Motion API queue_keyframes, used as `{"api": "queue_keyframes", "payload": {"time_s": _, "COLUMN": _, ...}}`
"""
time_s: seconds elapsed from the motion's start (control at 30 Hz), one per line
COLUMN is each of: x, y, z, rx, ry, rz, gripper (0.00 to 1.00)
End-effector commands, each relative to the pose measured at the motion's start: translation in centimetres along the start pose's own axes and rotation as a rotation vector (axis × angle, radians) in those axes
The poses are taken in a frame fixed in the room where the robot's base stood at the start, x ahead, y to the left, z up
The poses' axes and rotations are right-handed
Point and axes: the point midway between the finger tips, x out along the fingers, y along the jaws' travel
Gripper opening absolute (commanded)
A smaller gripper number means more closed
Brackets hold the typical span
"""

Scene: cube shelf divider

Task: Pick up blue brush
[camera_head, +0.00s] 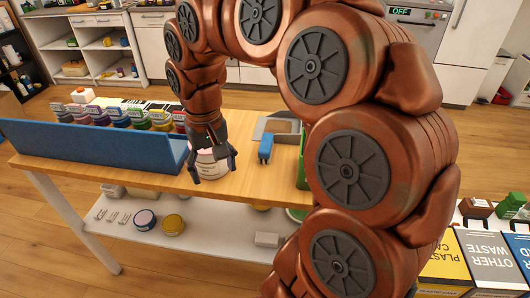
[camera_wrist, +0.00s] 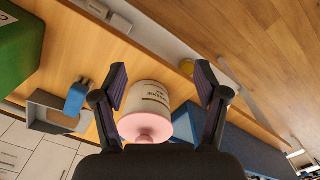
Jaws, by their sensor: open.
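A small blue object, seemingly the blue brush (camera_head: 265,149), is on the wooden table by the grey tray. It also shows in the wrist view (camera_wrist: 76,98), left of my fingers and outside them. My gripper (camera_head: 211,168) points down over the table, to the left of the brush in the head view. Its two fingers are spread apart in the wrist view (camera_wrist: 161,78). A white jar with a pink top (camera_wrist: 150,118) shows between the fingers. I cannot tell whether they touch it. In the head view my gripper partly hides this jar (camera_head: 213,166).
A blue divider (camera_head: 90,147) runs along the table's left, with several coloured jars (camera_head: 120,118) behind it. The grey tray (camera_wrist: 45,112) and a green box (camera_wrist: 18,42) are beside the brush. A lower shelf (camera_head: 200,222) holds small items. Waste bins (camera_head: 490,258) are at right.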

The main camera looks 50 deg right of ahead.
Motion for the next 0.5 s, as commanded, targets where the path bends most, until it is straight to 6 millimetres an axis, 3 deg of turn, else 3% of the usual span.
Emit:
{"api": "queue_keyframes", "payload": {"time_s": 0.03, "x": 0.3, "y": 1.3, "z": -2.2, "rx": 0.056, "ry": 0.012, "rz": -0.009, "gripper": 0.73}}
{"api": "queue_keyframes", "payload": {"time_s": 0.2, "x": 0.6, "y": 6.9, "z": -7.6, "rx": 0.255, "ry": 0.033, "rz": -0.020, "gripper": 0.73}}
{"api": "queue_keyframes", "payload": {"time_s": 0.33, "x": 1.3, "y": 11.6, "z": -10.4, "rx": 0.403, "ry": 0.044, "rz": -0.022, "gripper": 0.73}}
{"api": "queue_keyframes", "payload": {"time_s": 0.5, "x": 2.3, "y": 16.6, "z": -12.2, "rx": 0.556, "ry": 0.044, "rz": -0.016, "gripper": 0.73}}
